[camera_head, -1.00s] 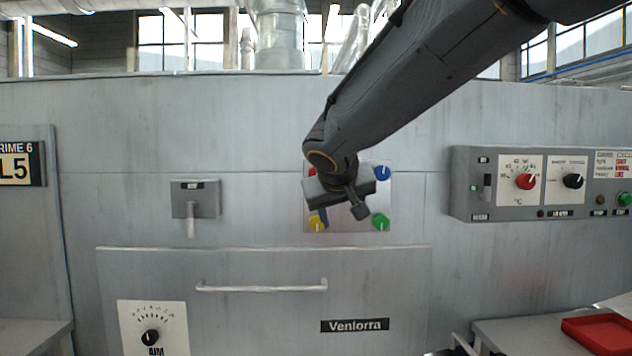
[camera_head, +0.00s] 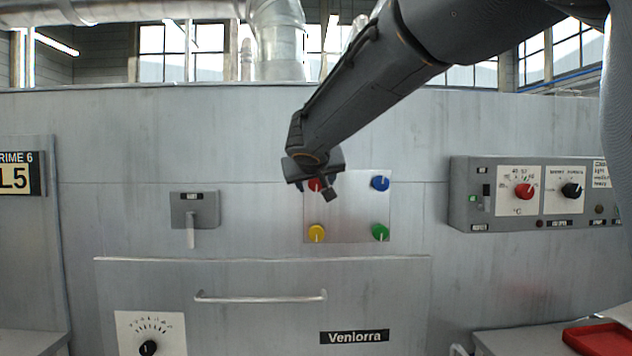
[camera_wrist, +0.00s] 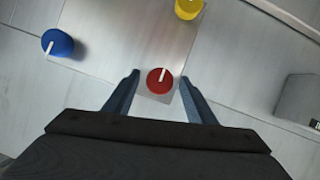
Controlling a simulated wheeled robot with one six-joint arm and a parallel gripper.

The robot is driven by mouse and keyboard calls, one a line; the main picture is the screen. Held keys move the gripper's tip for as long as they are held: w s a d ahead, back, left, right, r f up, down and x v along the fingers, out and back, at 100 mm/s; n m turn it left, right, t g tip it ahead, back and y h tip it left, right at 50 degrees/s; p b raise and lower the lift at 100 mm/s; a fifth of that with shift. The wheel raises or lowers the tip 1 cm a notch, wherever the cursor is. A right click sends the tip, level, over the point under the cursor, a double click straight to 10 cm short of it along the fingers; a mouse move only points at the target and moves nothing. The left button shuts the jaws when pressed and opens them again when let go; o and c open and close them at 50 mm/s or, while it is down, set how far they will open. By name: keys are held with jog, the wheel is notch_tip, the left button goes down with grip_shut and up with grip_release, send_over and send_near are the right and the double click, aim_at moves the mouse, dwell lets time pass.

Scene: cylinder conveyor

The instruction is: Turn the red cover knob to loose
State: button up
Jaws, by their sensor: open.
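The red cover knob (camera_head: 315,185) is at the upper left of a square metal plate (camera_head: 346,212) on the machine front. In the head view my gripper (camera_head: 316,192) partly hides it. In the wrist view the whole red knob (camera_wrist: 160,81) shows, with a white pointer line on its face. My gripper (camera_wrist: 160,85) is open there, with one blue-grey finger on each side of the knob and a visible gap to both. I cannot tell how deep the fingertips reach along the knob.
The same plate carries a blue knob (camera_head: 380,183), a yellow knob (camera_head: 316,232) and a green knob (camera_head: 380,231). A grey lever box (camera_head: 195,209) is to the left, and a control box (camera_head: 470,196) with another red knob (camera_head: 524,191) to the right. A drawer handle (camera_head: 262,298) is below.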

jog(key=shift+c, duration=0.5)
jog(key=c, duration=0.9)
jog(key=shift+c, duration=0.2)
